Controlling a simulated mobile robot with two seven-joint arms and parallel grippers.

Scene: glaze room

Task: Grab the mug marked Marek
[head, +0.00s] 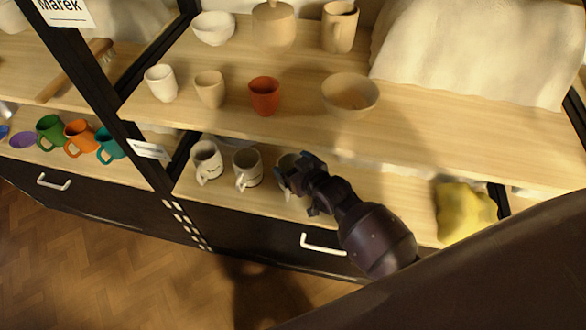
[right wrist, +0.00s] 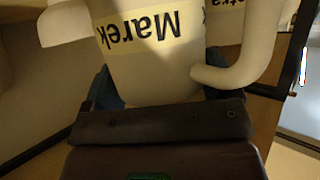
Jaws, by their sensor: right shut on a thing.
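The mug marked Marek (right wrist: 150,60) is pale, with a cream name band whose black letters appear upside down in the right wrist view. Its handle (right wrist: 250,60) points right there. My right gripper (head: 298,174) is shut on this mug, with a finger on either side of its body. In the head view the mug (head: 286,161) is mostly hidden behind the gripper, at the lower shelf. I cannot tell whether it touches the shelf. My left gripper is not in view.
Two pale mugs, one (head: 247,168) nearer and one (head: 207,160) farther left, share the lower shelf. A yellow cloth (head: 464,212) lies right. The upper shelf (head: 440,125) holds cups and bowls just above. Black posts divide the shelving. A Marek sign (head: 66,10) hangs upper left.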

